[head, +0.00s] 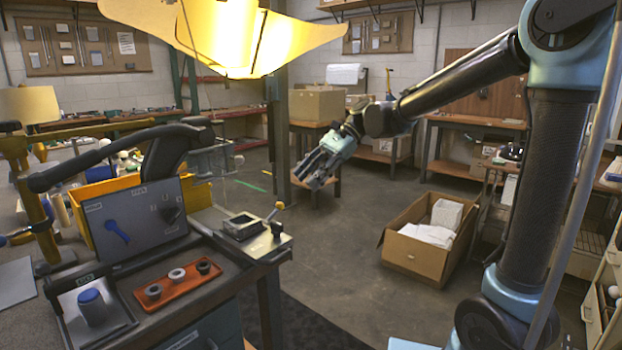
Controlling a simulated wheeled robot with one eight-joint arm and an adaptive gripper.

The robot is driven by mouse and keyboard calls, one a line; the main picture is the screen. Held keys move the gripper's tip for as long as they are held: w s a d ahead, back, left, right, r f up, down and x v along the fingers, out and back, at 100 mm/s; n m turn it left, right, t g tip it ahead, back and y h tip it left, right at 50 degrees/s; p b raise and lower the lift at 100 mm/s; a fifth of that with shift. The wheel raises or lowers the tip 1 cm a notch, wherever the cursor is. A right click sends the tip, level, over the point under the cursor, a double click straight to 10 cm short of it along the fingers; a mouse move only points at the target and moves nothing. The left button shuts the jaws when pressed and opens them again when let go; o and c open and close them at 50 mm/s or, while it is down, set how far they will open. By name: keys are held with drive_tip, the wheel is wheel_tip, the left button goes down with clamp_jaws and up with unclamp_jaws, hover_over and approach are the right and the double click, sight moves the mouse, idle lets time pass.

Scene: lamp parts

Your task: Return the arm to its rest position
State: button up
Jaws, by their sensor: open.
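My arm rises from the lower right of the head view, bends at the top right and reaches left across the middle. My gripper (318,168) is at its end, pointing down and to the left. It is open, with nothing seen between its fingers. It hangs in the air over the floor, right of the workbench (215,312) and apart from it. The small grey fixture (243,226) on the bench's right corner is the nearest bench item to it.
An orange tray (178,286) with several rings, a blue-capped part (92,306) and a grey panel (135,222) are on the bench. A yellow lamp shade (235,35) hangs at the top. An open cardboard box (415,258) stands on the floor. Floor between bench and box is clear.

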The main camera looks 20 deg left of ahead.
drive_tip(key=d+f+n+t+h, duration=0.1)
drive_tip(key=d+f+t, duration=0.25)
drive_tip(key=d, duration=0.85)
drive_tip(key=d+f+n+t+h, duration=0.1)
drive_tip(key=d+f+t, duration=0.25)
drive_tip(key=d, duration=0.95)
drive_tip(key=s+d+f+n+t+h, duration=0.1)
drive_tip(key=s+d+f+n+h, duration=0.1)
drive_tip(key=d+f, duration=0.5)
drive_tip(key=s+d+f+n+t+h, duration=0.1)
drive_tip(key=s+d+f+h, duration=0.2)
drive_tip(key=d, duration=1.1)
wheel_tip(320, 180, down, 4)
drive_tip(key=shift+s+d+r+n+t, duration=0.1)
drive_tip(key=shift+s+d+n+t, duration=0.2)
drive_tip(key=shift+s, duration=0.8)
drive_tip(key=shift+a, duration=0.1)
